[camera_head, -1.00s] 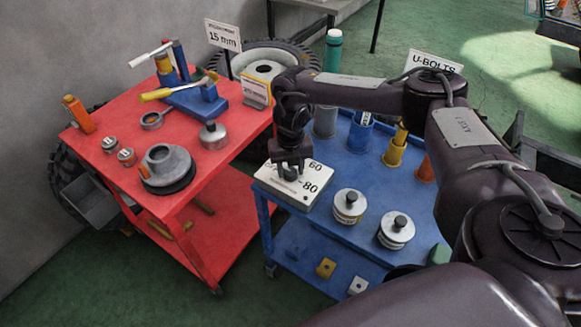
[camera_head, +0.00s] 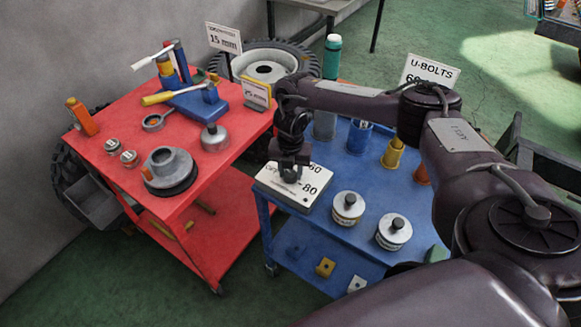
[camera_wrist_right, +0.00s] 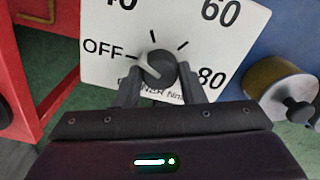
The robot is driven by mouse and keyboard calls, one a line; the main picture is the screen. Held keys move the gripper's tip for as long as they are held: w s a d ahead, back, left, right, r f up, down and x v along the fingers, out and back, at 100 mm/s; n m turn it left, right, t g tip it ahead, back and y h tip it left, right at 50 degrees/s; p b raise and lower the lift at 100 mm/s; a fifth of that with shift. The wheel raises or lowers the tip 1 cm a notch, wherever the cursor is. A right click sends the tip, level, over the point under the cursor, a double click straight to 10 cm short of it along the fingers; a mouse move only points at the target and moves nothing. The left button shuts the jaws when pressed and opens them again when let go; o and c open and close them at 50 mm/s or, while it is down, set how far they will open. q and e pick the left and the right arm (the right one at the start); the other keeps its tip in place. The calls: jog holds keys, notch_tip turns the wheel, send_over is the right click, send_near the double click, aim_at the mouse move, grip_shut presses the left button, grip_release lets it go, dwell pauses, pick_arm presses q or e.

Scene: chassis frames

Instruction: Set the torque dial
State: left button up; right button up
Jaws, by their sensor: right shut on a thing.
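The torque dial is a white plate (camera_head: 318,193) on the near left corner of the blue cart. In the right wrist view the plate (camera_wrist_right: 105,22) shows OFF, 40, 60, 80 and short tick marks. Its round dark grey knob (camera_wrist_right: 163,66) has a paler pointer mark on its left side, roughly toward OFF. My right gripper (camera_head: 289,176) reaches down over the plate. In the right wrist view its fingers (camera_wrist_right: 161,76) stand on both sides of the knob and are shut on it. In the head view the gripper mostly hides the knob. My left gripper is not in view.
Two weighted canisters (camera_head: 347,208) (camera_head: 394,232) stand right of the dial. The red cart (camera_head: 110,185) with tools is at left, beside a 15 mm sign (camera_head: 223,39).

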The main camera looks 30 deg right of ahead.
aim_at(291, 173)
jog(key=m+p, duration=0.2)
jog(key=m, duration=0.2)
jog(key=shift+r+m, duration=0.15)
jog(key=shift+m, duration=0.25)
jog(key=m+p, duration=0.3)
jog(key=m, duration=0.2)
jog(key=shift+p, duration=0.35)
jog(key=m+p, duration=0.3)
jog(key=m, duration=0.2)
jog(key=shift+m+p, duration=1.25)
jog(key=shift+m, duration=0.95)
jog(key=shift+w, duration=0.1)
jog(key=o, duration=1)
jog(key=shift+r, duration=3.8)
